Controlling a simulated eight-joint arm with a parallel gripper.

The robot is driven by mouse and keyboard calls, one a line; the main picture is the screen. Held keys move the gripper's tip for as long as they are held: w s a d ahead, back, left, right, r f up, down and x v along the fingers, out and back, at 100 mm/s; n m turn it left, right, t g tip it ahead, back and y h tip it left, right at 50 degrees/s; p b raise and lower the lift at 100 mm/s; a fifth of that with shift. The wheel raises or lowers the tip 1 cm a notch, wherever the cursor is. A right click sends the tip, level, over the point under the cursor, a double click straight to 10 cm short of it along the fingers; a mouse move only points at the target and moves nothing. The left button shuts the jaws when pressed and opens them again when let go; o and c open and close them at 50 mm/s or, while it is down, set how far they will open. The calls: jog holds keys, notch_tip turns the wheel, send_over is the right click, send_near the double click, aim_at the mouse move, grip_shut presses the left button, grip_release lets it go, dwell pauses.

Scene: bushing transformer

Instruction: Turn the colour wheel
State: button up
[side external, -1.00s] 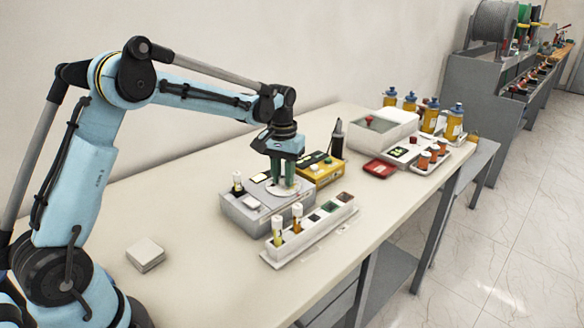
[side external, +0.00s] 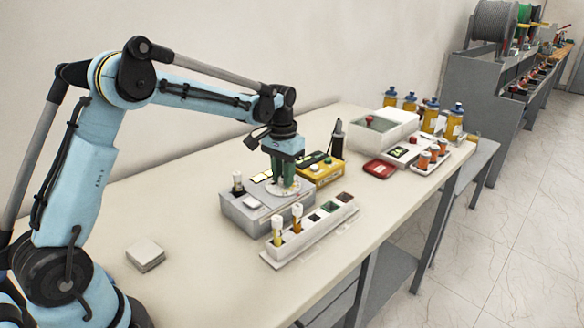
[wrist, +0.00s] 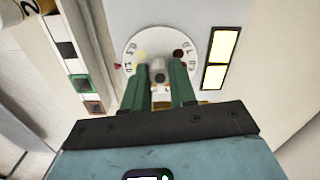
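The colour wheel (wrist: 132,50) is a white disc with numbers and coloured spots, with a grey knob (wrist: 158,72) at its centre. It lies on top of a grey box (side external: 248,217); in the side view the wheel (side external: 269,188) is partly hidden by my fingers. My gripper (wrist: 158,68) points down over the wheel, its green fingers on either side of the knob and seemingly touching it. In the side view my gripper (side external: 283,183) is low at the disc. The fingers hide the wheel's near part.
A white rack (side external: 318,232) with vials and coloured squares stands close in front of the box. A yellow device (side external: 322,172) is just behind it, with a black upright object (side external: 338,138) beyond. Two lit yellow windows (wrist: 220,58) sit beside the wheel.

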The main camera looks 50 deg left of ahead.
jog(key=o, duration=0.4)
jog(key=shift+o, duration=0.2)
notch_tip(320, 180, up, 12)
dwell(0.4)
jog(key=shift+r, duration=0.1)
jog(key=s+d+r+m+t, duration=0.1)
jog(key=s+d+t, duration=0.4)
jog(key=s, duration=0.5)
jog(key=s+d+f+t, duration=0.2)
jog(key=s+d+f, duration=0.2)
jog(key=s+f, duration=0.2)
jog(key=s, duration=0.2)
jog(key=shift+s+d+m, duration=0.15)
jog(key=shift+s+m, duration=0.15)
jog(key=shift+m, duration=0.1)
